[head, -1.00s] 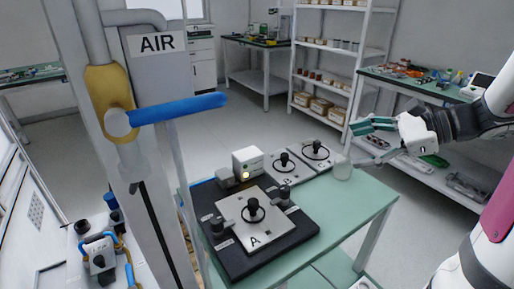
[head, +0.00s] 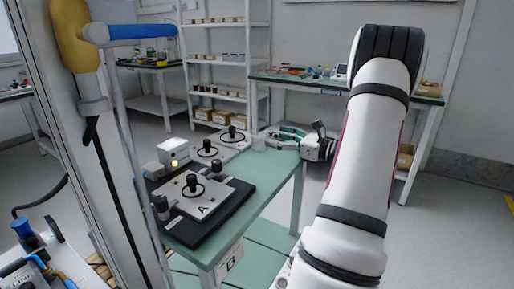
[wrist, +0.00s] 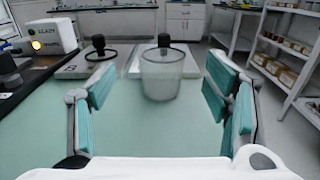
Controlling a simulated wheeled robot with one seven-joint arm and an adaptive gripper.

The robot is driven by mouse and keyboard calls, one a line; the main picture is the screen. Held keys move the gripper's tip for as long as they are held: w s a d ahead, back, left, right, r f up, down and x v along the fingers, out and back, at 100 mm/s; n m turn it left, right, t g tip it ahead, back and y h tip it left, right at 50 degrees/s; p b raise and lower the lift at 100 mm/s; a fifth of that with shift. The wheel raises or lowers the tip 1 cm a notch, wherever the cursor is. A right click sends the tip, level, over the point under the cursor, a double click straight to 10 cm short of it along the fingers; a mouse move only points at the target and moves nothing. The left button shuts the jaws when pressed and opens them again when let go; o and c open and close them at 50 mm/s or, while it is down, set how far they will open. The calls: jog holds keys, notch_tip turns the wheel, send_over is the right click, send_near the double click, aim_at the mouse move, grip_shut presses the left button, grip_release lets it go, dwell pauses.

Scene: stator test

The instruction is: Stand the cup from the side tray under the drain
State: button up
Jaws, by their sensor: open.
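A clear, frosted-looking cup (wrist: 161,76) stands upright on the green table (wrist: 140,130), straight ahead between the fingers in the wrist view. In the head view the cup (head: 258,143) is near the table's far right edge, just left of the fingertips. My gripper (wrist: 166,100) is open, with its teal finger pads apart on either side of the cup, not visibly touching it. It also shows in the head view (head: 280,137).
A white box with a lit lamp (head: 173,153) stands behind. Shelves (head: 222,60) and another bench (head: 300,78) are beyond. The table's front right is clear.

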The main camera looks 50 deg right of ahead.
aim_at(260, 132)
jog(key=shift+w, duration=1.1)
jog(key=w, duration=0.1)
jog(key=w+b, duration=0.1)
jog(key=w, duration=0.1)
jog(key=w+b, duration=0.1)
jog(key=w, duration=0.1)
jog(key=shift+a+f, duration=0.2)
jog(key=shift+f, duration=0.05)
jog(key=c, duration=1.2)
jog(key=shift+r, duration=0.45)
notch_tip(260, 132, up, 3)
jog(key=shift+r+p, duration=0.15)
jog(key=shift+p, duration=0.75)
jog(key=s+a+p, duration=0.3)
jog(key=s+a, duration=0.1)
jog(key=s, duration=1.1)
jog(key=shift+s+a+r, duration=0.15)
jog(key=shift+a+r, duration=0.05)
jog(key=shift+r, duration=0.25)
